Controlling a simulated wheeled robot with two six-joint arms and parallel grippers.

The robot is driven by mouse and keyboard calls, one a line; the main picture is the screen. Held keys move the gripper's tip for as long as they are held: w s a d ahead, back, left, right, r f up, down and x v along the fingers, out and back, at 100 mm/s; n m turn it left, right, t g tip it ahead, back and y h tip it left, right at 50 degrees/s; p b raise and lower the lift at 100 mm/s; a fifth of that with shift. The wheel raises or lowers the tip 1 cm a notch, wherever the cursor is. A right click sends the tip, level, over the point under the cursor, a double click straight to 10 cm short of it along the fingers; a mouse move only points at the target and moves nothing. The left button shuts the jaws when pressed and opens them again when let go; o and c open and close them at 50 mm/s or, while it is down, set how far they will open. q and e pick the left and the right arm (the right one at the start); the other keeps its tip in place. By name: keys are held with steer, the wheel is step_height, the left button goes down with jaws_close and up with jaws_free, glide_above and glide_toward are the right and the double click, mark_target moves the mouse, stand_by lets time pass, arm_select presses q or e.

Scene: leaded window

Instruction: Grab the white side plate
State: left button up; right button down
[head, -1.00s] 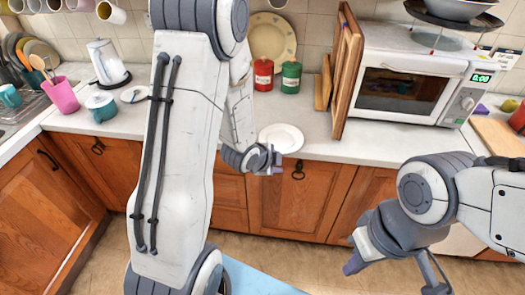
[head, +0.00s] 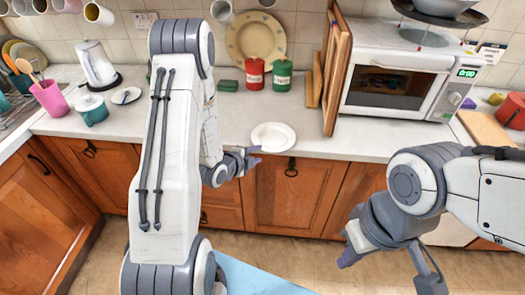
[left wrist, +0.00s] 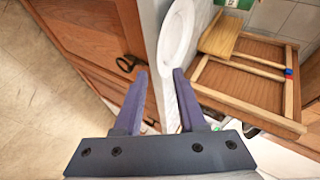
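The white side plate (head: 273,136) lies flat on the counter near its front edge, left of the wooden boards. It also shows in the left wrist view (left wrist: 177,28), beyond the fingers. My left gripper (head: 252,157) is just in front of and left of the plate, at about the counter's edge. In the left wrist view its two purple fingers (left wrist: 160,85) are spread apart with nothing between them. My right gripper (head: 385,265) hangs low in front of the cabinets at the right, away from the plate.
Wooden boards (head: 341,75) lean beside the microwave (head: 398,80) right of the plate. A red canister (head: 255,73) and a green canister (head: 282,73) stand behind it. A cabinet handle (head: 292,167) sits below the edge. The counter left of the plate is clear.

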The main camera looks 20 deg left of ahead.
arm_select(q)
steer(key=p+x, duration=0.2)
steer(key=x, duration=0.6)
jaws_close()
stand_by(1.3)
